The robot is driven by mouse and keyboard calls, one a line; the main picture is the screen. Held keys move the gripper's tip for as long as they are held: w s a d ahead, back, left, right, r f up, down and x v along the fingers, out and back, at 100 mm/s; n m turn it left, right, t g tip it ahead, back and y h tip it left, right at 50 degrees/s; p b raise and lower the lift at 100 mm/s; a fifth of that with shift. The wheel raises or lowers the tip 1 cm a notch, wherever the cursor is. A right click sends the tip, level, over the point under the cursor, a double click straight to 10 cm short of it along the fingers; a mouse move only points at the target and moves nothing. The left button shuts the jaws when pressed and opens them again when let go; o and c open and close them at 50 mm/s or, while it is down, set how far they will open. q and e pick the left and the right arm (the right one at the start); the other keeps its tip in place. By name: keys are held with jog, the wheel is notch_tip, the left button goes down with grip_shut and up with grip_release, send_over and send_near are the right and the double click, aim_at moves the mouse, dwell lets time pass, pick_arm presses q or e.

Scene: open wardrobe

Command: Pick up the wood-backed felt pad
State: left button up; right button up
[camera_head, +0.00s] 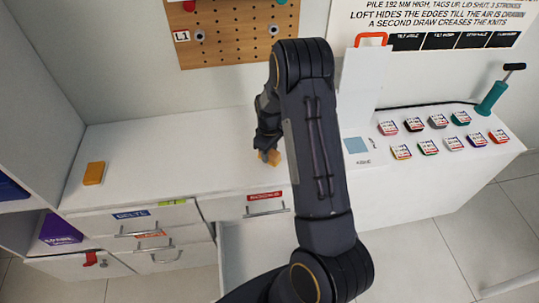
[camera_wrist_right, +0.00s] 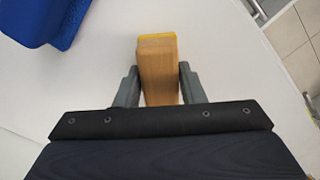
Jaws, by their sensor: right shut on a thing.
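The wood-backed felt pad (camera_wrist_right: 159,76) is a wooden block with a yellow strip at its far end, seen in the right wrist view. In the head view it shows as a small tan block (camera_head: 273,158) on or just above the white counter, partly hidden by my gripper. My right gripper (camera_head: 268,155) is shut on it. In the wrist view its two fingers (camera_wrist_right: 158,84) press on both sides of the wood. I cannot tell whether the pad touches the counter. My left gripper is not in view.
A similar orange-yellow block (camera_head: 94,173) lies on the white counter (camera_head: 150,180) at the left. Labelled drawers are below. A blue object (camera_wrist_right: 45,20) shows in the wrist view. A pegboard (camera_head: 230,30) is behind.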

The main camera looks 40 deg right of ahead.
jog(key=shift+r, duration=0.55)
jog(key=s+a+r+b, duration=0.3)
jog(key=s+a+r, duration=0.5)
jog(key=a+r, duration=0.3)
jog(key=shift+s+r, duration=0.4)
jog(key=shift+r, duration=0.05)
jog(key=o, duration=0.5)
jog(key=c, duration=0.3)
